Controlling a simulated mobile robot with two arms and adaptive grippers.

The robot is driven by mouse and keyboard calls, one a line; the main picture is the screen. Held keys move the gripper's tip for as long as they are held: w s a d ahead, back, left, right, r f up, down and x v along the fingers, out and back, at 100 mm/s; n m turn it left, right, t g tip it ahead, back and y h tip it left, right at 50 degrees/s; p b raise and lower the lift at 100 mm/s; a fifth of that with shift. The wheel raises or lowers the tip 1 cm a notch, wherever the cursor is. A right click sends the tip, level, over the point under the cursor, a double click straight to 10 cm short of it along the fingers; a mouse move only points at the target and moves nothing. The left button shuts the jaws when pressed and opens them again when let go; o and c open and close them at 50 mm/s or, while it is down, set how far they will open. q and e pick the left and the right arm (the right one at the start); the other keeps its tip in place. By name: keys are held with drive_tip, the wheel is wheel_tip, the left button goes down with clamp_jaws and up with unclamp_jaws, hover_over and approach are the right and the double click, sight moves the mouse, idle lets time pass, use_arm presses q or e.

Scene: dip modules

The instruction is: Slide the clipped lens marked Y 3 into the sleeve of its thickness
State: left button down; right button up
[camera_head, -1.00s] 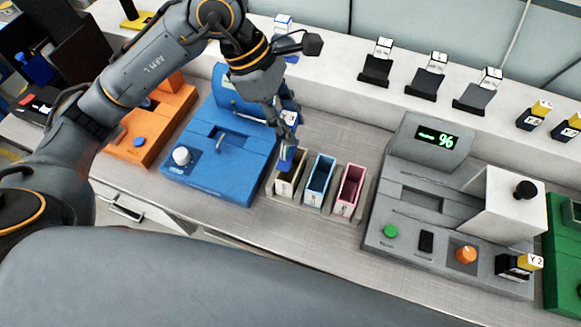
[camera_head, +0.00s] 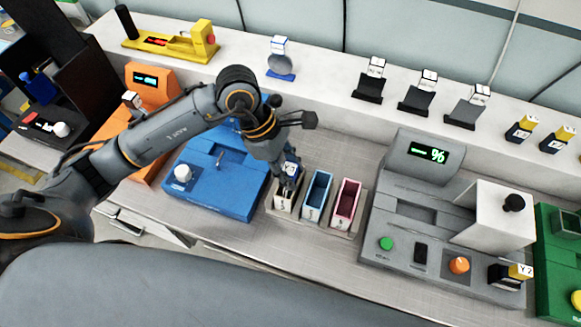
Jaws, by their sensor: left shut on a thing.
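My left gripper (camera_head: 286,184) is shut on the clipped lens (camera_head: 291,169), whose white and dark blue top shows between the fingers. Its mark cannot be read here. The gripper is at the mouth of the cream sleeve (camera_head: 283,204), the leftmost of three. The lens's lower part is hidden by the fingers and sleeve, so I cannot tell how deep it sits. The blue sleeve (camera_head: 317,195) and the pink sleeve (camera_head: 346,200) stand to the right, upright and open at the top. My right gripper is not in view.
A blue device (camera_head: 217,175) stands left of the sleeves, with an orange one (camera_head: 141,167) beyond. A grey device with a lit display (camera_head: 428,152) stands right, with a clip marked Y 2 (camera_head: 519,272) on it. Several holders line the back shelf (camera_head: 330,87).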

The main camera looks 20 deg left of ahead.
use_arm(q)
drive_tip(key=shift+f, duration=0.1)
drive_tip(key=c, duration=0.9)
unclamp_jaws()
drive_tip(key=shift+c, duration=0.2)
drive_tip(key=shift+r, duration=0.25)
drive_tip(key=b+v, duration=0.2)
drive_tip(key=v, duration=0.9)
drive_tip(key=shift+a+r, duration=0.15)
drive_tip(key=shift+r, duration=0.25)
